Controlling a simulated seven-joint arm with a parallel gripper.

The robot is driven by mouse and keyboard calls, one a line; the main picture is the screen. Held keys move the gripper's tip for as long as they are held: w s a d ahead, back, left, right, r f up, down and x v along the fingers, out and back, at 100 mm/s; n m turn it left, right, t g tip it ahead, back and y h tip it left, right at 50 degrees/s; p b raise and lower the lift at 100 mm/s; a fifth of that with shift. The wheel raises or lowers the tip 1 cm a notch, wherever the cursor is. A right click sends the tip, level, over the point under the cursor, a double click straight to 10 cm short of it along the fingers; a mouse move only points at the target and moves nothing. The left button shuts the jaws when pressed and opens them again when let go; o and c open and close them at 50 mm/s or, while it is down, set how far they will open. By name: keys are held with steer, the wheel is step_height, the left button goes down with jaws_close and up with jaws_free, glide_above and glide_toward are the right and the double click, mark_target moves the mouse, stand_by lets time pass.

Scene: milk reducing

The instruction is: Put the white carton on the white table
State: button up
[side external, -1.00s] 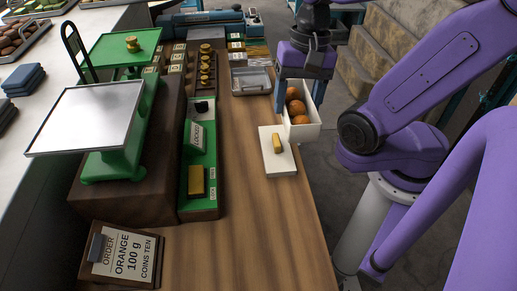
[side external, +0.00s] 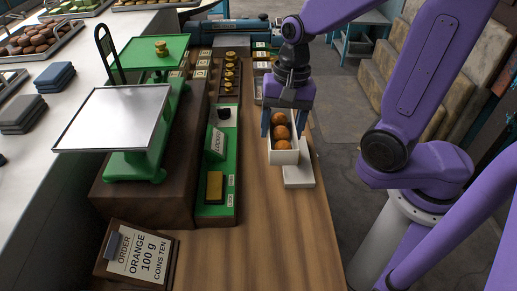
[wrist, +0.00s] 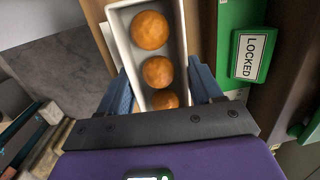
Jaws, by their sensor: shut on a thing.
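The white carton (side external: 284,158) is an open-topped box with several round orange-brown items in it. My gripper (side external: 287,130) is shut on it, fingers on both long sides. The wrist view shows the carton (wrist: 122,42) between the blue fingers (wrist: 162,88). It hangs level over the wooden bench, beside and partly in front of a white slab (side external: 300,181); the gap below it cannot be judged. A white table (side external: 85,62) runs along the left side, beyond the green scale.
The green scale (side external: 140,130) with its silver pan (side external: 112,118) stands between the carton and the white table. A green "LOCKED" unit (side external: 217,145) is left of the carton. An order sign (side external: 138,252) stands in front. The bench's (side external: 270,235) near part is clear.

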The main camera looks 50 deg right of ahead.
steer(key=w+f, duration=0.1)
steer(key=f, duration=0.1)
steer(key=w+a+f, duration=0.1)
steer(key=w, duration=0.1)
steer(key=w+a+f, duration=0.1)
steer(key=f, duration=0.1)
steer(key=shift+w+f, duration=0.25)
steer(key=shift+f, duration=0.1)
steer(key=shift+w+f, duration=0.15)
steer(key=shift+f, duration=1.6)
steer(key=shift+f, duration=0.1)
steer(key=o, duration=0.7)
